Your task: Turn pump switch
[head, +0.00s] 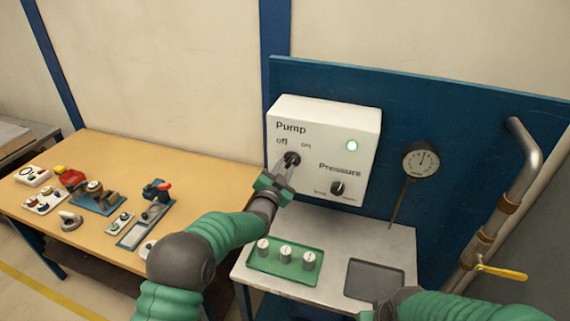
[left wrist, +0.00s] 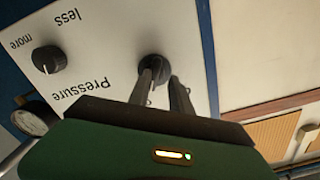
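The white control box (head: 325,125) is mounted on a blue panel. Its dark pump switch (head: 292,158) sits below the "off" and "on" labels, and a green lamp (head: 351,146) glows to the right. My left gripper (head: 285,170) is at the switch. In the left wrist view, its two fingers (left wrist: 164,84) reach the black switch knob (left wrist: 152,66), with a narrow gap between them. Whether they grip the knob is unclear. The fingers partly hide the knob, so its pointing direction is hard to read. My right gripper (head: 367,315) is only partly visible at the bottom edge.
A pressure knob (head: 338,188) is lower right on the box. A gauge (head: 420,160) and a pipe with a yellow lever (head: 502,272) stand to the right. A green tray with white-topped pieces (head: 256,267) lies below. A wooden table (head: 200,185) holds several parts at left.

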